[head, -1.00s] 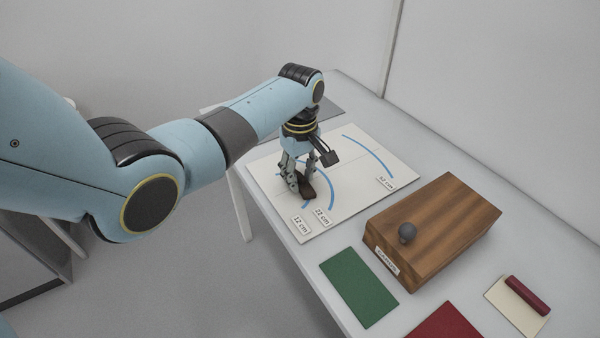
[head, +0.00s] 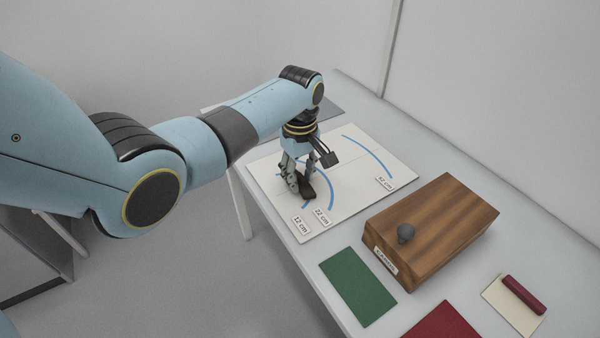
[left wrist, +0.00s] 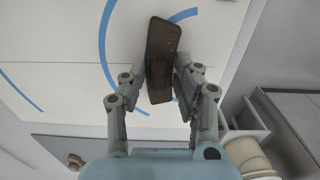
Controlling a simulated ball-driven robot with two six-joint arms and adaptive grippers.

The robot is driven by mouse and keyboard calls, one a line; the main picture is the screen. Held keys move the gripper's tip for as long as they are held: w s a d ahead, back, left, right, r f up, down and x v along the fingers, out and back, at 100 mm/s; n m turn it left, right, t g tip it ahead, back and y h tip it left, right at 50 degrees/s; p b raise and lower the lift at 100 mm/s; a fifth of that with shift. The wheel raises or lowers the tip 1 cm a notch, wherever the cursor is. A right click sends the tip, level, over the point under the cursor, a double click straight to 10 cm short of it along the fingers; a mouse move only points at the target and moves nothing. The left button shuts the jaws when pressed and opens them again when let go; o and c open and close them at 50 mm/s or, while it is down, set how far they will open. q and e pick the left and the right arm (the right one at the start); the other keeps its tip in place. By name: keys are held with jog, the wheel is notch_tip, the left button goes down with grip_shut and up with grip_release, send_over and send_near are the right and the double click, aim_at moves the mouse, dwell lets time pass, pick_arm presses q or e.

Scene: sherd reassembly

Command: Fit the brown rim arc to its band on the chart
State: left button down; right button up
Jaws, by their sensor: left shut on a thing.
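The brown rim arc (left wrist: 162,50) is a dark brown piece held at the left gripper's fingers in the left wrist view. It shows as a small dark shape in the head view (head: 308,193). My left gripper (head: 299,185) is shut on it, low over the white chart (head: 400,165). The chart has blue arcs with labels 12 cm, 22 cm (head: 321,216) and 32 cm or similar. In the left wrist view (left wrist: 158,85) the piece lies beside a blue arc (left wrist: 106,45), to its right, with another blue stroke by its upper end. Whether it touches the chart is unclear. My right gripper is not in view.
A green mat (head: 358,287), a red mat (head: 445,322) and a cream card (head: 512,306) with a dark red bar (head: 524,294) lie nearer. Bare table lies behind the box.

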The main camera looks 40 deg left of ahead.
aim_at(300, 176)
pick_arm(q)
jog(key=shift+f+p, duration=0.1)
jog(key=shift+p, duration=0.25)
dwell(0.7)
jog(key=shift+c, duration=2.1)
grip_release()
notch_tip(300, 176, up, 8)
jog(key=p, duration=0.8)
jog(key=shift+p, duration=0.4)
